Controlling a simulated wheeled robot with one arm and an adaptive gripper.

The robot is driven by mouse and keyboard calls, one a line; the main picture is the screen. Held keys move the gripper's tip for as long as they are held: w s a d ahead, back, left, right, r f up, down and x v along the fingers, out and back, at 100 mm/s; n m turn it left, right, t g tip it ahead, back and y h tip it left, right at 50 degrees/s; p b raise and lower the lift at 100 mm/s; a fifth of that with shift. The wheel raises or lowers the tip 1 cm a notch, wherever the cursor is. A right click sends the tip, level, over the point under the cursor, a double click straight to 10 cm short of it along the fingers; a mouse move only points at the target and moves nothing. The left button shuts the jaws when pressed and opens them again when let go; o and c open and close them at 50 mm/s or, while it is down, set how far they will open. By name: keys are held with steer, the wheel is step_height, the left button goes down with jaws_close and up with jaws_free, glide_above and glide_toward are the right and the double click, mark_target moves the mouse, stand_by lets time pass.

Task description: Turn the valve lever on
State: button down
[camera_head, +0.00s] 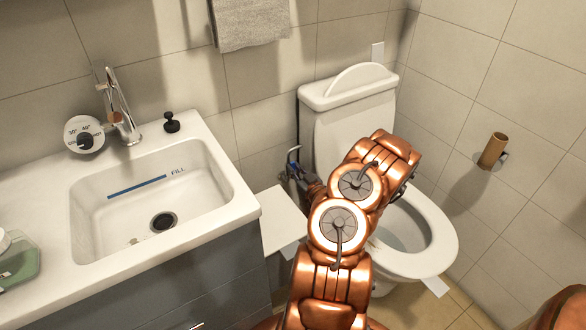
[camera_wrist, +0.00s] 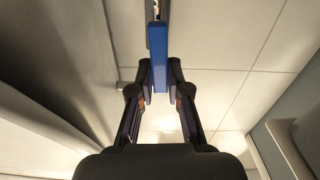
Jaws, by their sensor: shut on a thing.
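The valve lever is a flat blue bar (camera_wrist: 159,55) in the wrist view. It runs down from the top middle, with a narrow metal part (camera_wrist: 157,8) above it. My gripper (camera_wrist: 159,97) has its two dark fingers on either side of the lever's lower end and is shut on it. In the head view my copper arm reaches between the sink and the toilet. My gripper (camera_head: 301,176) is small there, at the valve by the wall left of the toilet. Much of the valve is hidden or too small to make out.
A white toilet (camera_head: 347,97) stands right of the gripper, its bowl partly behind my arm. A sink counter (camera_head: 222,190) with a grey cabinet (camera_head: 215,285) is on the left. The gap around the valve is narrow.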

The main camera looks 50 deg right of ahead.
steer(key=shift+d+m, duration=0.15)
steer(key=shift+m, duration=0.35)
steer(key=c, duration=1.1)
jaws_free()
steer(key=shift+s, duration=0.1)
steer(key=shift+v, duration=6)
